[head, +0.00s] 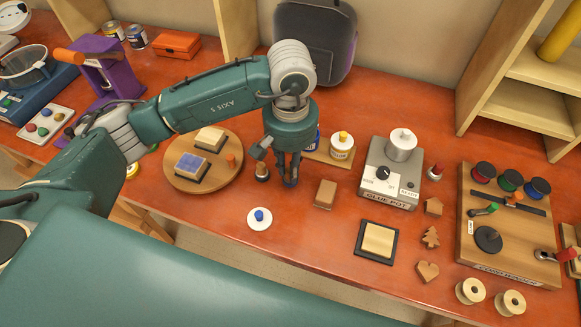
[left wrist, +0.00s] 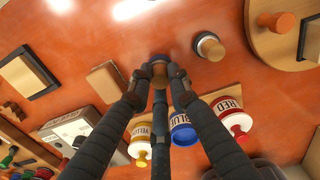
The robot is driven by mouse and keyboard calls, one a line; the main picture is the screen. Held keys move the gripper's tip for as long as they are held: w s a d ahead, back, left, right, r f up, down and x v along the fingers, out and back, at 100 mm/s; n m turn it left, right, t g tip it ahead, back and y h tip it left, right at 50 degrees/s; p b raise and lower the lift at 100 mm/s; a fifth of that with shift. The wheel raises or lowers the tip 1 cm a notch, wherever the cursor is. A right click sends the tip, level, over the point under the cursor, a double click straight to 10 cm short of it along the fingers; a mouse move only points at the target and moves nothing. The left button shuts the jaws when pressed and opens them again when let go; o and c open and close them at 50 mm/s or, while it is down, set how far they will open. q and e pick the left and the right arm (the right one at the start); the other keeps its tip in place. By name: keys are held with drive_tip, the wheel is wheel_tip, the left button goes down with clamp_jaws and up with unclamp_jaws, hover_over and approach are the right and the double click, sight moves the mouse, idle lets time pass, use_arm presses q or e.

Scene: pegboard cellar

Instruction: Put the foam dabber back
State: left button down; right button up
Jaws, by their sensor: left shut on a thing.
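My left gripper (head: 290,183) points straight down over the table, to the right of the round board. In the left wrist view its fingers (left wrist: 159,77) are shut on a small foam dabber (left wrist: 158,63) with a wooden handle and a dark blue end. The fingers mostly hide it in the head view. A second dabber (head: 262,172) stands upright on the table just left of the gripper; it also shows in the left wrist view (left wrist: 210,47). A blue paint pot (left wrist: 183,132) stands behind the gripper, between a yellow pot (left wrist: 140,138) and a red pot (left wrist: 233,120). My right gripper is out of view.
A white lid with a blue knob (head: 259,217) lies in front. The round board (head: 225,178) with stamp blocks is at left. A brown block (head: 325,194), a framed pad (head: 377,241) and the glue pot (head: 391,180) are at right. Bare table lies around the lid.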

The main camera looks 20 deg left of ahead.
use_arm(q)
drive_tip(key=shift+f, duration=0.95)
drive_tip(key=c, duration=1.6)
unclamp_jaws()
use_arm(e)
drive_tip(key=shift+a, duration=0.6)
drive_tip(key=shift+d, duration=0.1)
